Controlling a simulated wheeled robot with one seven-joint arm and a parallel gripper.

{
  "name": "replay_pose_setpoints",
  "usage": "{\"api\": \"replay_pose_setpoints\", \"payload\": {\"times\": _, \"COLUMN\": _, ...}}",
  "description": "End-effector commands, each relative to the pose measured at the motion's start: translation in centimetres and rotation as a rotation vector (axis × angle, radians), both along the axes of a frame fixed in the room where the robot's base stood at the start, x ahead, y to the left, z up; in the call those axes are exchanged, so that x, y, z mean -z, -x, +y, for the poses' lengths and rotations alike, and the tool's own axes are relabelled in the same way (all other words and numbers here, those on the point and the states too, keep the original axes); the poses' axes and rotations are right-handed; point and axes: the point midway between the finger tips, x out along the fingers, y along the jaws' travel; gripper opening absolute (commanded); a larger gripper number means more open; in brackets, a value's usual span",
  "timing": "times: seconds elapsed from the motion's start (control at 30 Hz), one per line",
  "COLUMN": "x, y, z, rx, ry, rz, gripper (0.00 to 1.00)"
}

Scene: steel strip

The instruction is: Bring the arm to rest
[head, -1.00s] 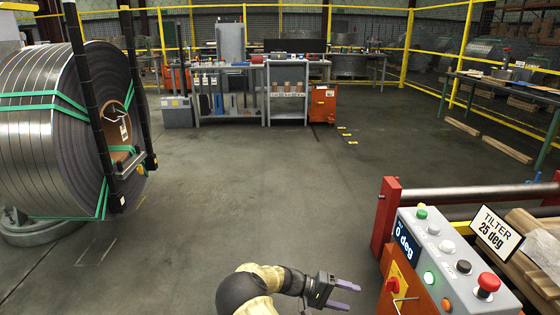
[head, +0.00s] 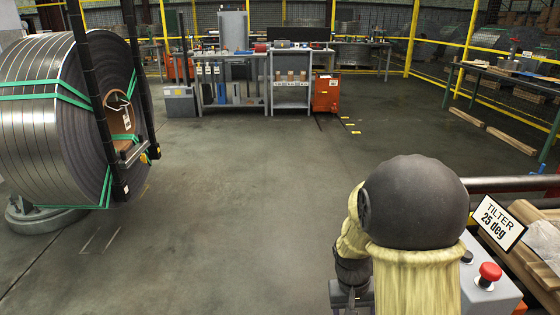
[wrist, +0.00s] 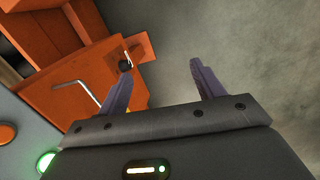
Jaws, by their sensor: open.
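My arm, with a dark rounded joint and a cream sleeve, stands large at the lower right of the head view. It covers most of the grey control panel (head: 465,285). In the wrist view my gripper (wrist: 160,82) is open, its two purple fingers apart with nothing between them. Its fingers point past an orange box (wrist: 75,75) with a bent metal handle, on the left of that view. In the head view only the gripper's dark body shows, low beside the sleeve; its fingertips are hidden or out of frame.
A strapped steel coil (head: 50,115) stands at the left by black posts. The tilter sign (head: 499,222) and red button (head: 488,276) show at the right. A workbench (head: 235,95) and orange cabinet (head: 326,93) are at the back. The middle floor is open.

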Motion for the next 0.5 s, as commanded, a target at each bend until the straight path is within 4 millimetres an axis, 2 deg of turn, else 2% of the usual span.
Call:
{"api": "replay_pose_setpoints", "payload": {"times": 0.03, "x": -1.0, "y": 0.9, "z": 0.3, "rx": -0.005, "ry": -0.031, "rz": -0.033, "gripper": 0.67}}
{"api": "replay_pose_setpoints", "payload": {"times": 0.2, "x": -3.1, "y": 3.5, "z": 1.3, "rx": -0.034, "ry": -0.103, "rz": -0.129, "gripper": 0.67}}
{"api": "replay_pose_setpoints", "payload": {"times": 0.5, "x": -5.3, "y": 6.8, "z": 2.2, "rx": -0.074, "ry": -0.148, "rz": -0.255, "gripper": 0.67}}
